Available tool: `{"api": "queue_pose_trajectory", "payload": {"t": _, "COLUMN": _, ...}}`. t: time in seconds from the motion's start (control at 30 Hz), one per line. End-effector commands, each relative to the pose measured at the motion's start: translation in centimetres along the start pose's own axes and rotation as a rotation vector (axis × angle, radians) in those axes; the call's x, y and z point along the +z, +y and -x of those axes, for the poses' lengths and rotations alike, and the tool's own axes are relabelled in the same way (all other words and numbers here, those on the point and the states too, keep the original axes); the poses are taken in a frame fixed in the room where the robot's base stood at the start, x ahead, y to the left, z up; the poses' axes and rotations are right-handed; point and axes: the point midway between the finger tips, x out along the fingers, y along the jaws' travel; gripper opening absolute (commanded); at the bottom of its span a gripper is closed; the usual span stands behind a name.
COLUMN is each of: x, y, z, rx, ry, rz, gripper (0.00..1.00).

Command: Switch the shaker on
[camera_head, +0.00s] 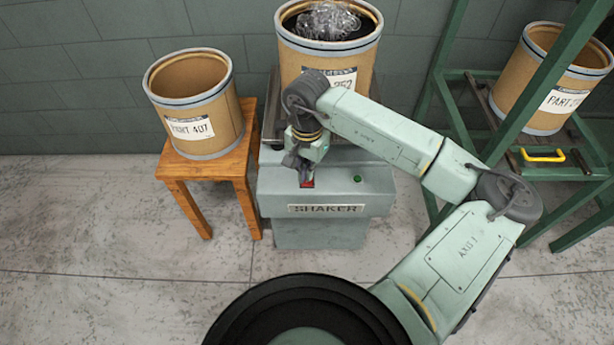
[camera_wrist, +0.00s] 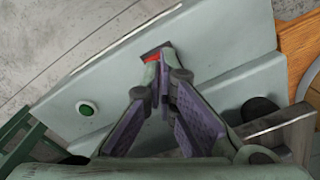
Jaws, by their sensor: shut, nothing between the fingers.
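The shaker (camera_head: 375,190) is a grey-green machine with a sloped front panel and a SHAKER label (camera_head: 325,208). A red switch (camera_head: 307,184) sits on the panel, and it also shows in the wrist view (camera_wrist: 152,57), partly hidden by my fingertips. A green round button or lamp (camera_head: 358,179) is to its right; it also shows in the wrist view (camera_wrist: 86,109). My gripper (camera_head: 304,176) is shut and empty, pointing down with its fingertips (camera_wrist: 160,72) at the red switch. I cannot tell whether they touch it.
A drum with clear coiled material (camera_head: 328,22) stands on the shaker. Another drum (camera_head: 195,104) stands on a wooden stool (camera_head: 203,168) at left. A green rack (camera_head: 448,75) at right holds a drum (camera_head: 545,80) and a yellow handle (camera_head: 542,155). The floor in front is clear.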

Motion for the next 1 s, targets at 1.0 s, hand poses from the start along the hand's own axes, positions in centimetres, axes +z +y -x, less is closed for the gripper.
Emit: {"api": "queue_pose_trajectory", "payload": {"t": 1.0, "x": 0.01, "y": 0.0, "z": -0.93, "rx": 0.0, "ry": 0.0, "rz": 0.0, "gripper": 0.0}}
